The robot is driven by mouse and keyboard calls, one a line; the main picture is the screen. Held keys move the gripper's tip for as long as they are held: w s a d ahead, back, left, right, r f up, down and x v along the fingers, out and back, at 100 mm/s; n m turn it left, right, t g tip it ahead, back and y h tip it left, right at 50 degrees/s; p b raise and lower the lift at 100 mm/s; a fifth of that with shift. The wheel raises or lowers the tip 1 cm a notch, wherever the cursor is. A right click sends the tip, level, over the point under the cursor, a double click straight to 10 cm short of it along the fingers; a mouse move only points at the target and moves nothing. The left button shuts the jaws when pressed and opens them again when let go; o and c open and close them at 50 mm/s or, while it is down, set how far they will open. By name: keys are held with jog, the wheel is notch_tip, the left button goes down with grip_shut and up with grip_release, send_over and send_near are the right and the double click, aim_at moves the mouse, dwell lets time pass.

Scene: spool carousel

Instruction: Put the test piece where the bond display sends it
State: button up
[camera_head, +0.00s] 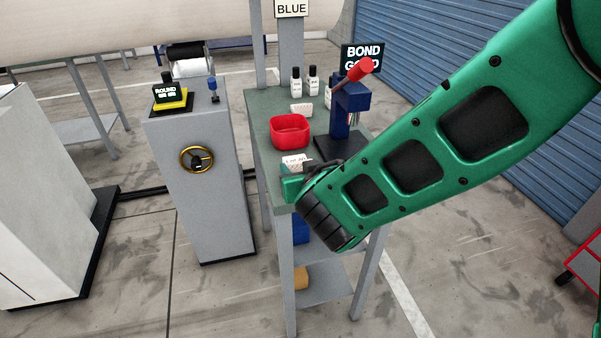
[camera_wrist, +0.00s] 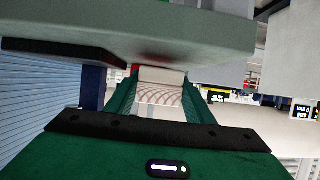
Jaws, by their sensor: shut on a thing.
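The bond display (camera_head: 362,57) stands at the back right of the bench; it reads "BOND" over a second word like "GOOD", partly covered by a red lever knob. My gripper (camera_head: 290,188) is at the bench's near left edge, partly hidden by my wrist. In the wrist view my gripper (camera_wrist: 160,97) has its green fingers either side of a pale piece (camera_wrist: 162,76), probably the test piece, and is shut on it. The piece cannot be made out in the head view. A red bin (camera_head: 290,131) stands on the bench just beyond my gripper.
A blue press (camera_head: 347,112) with a red-knobbed lever (camera_head: 360,70) stands right of the bin. Two white bottles (camera_head: 304,80) stand behind. A grey cabinet (camera_head: 205,170) with a handwheel stands left of the bench (camera_head: 262,104).

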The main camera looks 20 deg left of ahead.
jog(key=shift+f, duration=0.8)
jog(key=o, duration=1.2)
jog(key=shift+f, duration=0.1)
jog(key=shift+s, duration=0.1)
jog(key=v, duration=1.2)
